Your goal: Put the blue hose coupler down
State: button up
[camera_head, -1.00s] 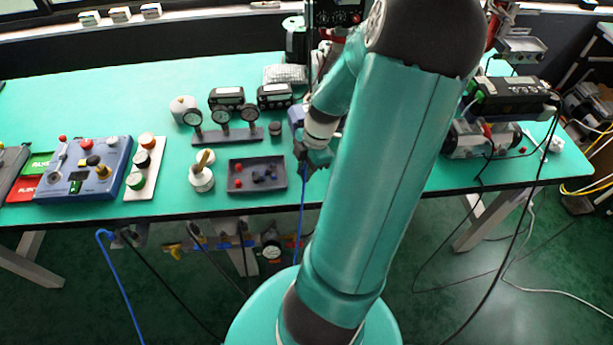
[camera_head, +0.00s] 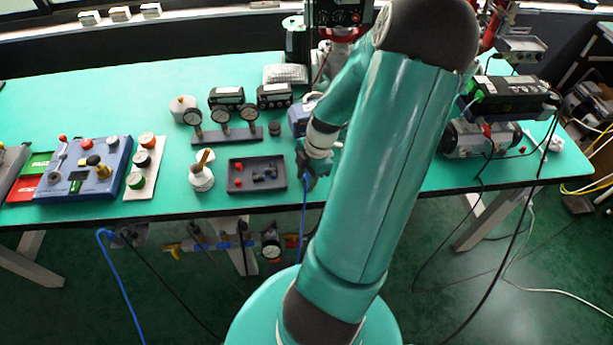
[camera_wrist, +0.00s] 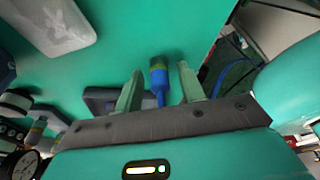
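The blue hose coupler (camera_wrist: 159,80) shows in the wrist view between my two fingers, over or on the green table. It has a dark olive end and a blue body, with a thin blue hose below it. My gripper (camera_wrist: 160,80) is open, with a gap between each finger and the coupler. In the head view my gripper (camera_head: 306,168) is at the table's front edge, right of the dark parts tray. The blue hose (camera_head: 303,205) hangs from there past the edge. The coupler itself is hard to make out in the head view.
The dark tray (camera_head: 240,186) holds red and dark fittings just left of my gripper. A gauge stand (camera_head: 226,136), a white pot (camera_head: 201,179) and a blue control box (camera_head: 85,182) stand further left. The table's front edge (camera_head: 150,215) is close.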

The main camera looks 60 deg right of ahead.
jog(key=v, duration=1.2)
jog(key=shift+r, duration=0.15)
